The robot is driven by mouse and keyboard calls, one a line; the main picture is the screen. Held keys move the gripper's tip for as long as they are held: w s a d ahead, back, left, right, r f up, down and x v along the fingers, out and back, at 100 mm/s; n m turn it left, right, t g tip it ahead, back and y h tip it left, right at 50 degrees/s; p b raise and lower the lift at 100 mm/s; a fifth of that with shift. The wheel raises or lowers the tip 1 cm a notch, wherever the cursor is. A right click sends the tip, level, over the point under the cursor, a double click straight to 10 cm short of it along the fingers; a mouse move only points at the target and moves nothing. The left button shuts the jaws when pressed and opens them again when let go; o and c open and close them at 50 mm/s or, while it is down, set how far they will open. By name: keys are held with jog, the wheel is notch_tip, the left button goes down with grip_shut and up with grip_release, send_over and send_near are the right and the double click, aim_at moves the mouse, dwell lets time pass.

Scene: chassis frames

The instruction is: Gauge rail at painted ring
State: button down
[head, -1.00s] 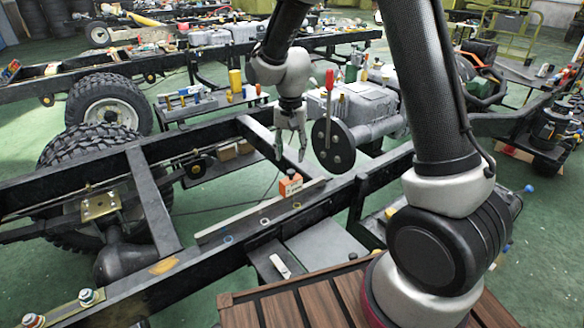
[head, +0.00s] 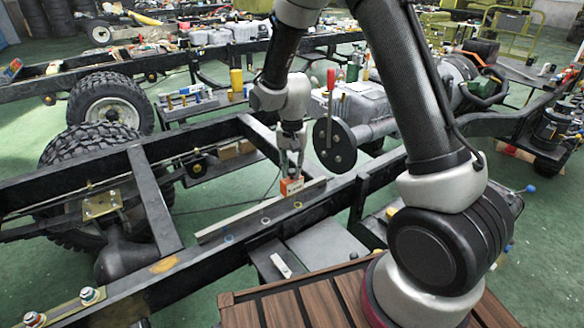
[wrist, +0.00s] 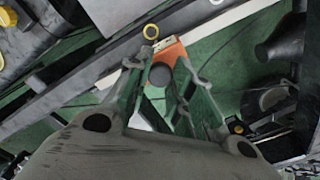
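The orange block with a pale face (head: 291,187), which looks like the gauge, stands on the dark frame rail (head: 335,195) beside a pale strip. My gripper (head: 291,174) points down at it, with its fingers at the block's top. In the wrist view the orange block (wrist: 172,54) shows between the two fingers (wrist: 165,68), with a dark round knob in front. Whether the fingers press on it is not clear. In the head view small rings, one whitish (head: 265,220) and one bluish (head: 229,238), mark the rail.
A long pale strip (head: 240,222) lies along the rail. A dark round flange (head: 334,146) with a red-handled tool stands close right of my gripper. A crossmember (head: 155,200) and wheel (head: 85,150) are at left. A small white piece (head: 281,265) lies in front.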

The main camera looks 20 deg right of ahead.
jog(key=s+a, duration=0.1)
jog(key=a, duration=0.2)
jog(key=s+a, duration=0.1)
jog(key=a, duration=0.3)
jog(key=s+a, duration=0.1)
jog(key=a, duration=0.3)
jog(key=shift+s+a, duration=0.25)
jog(key=shift+s, duration=0.05)
jog(key=c, duration=1.2)
grip_release()
notch_tip(320, 180, up, 12)
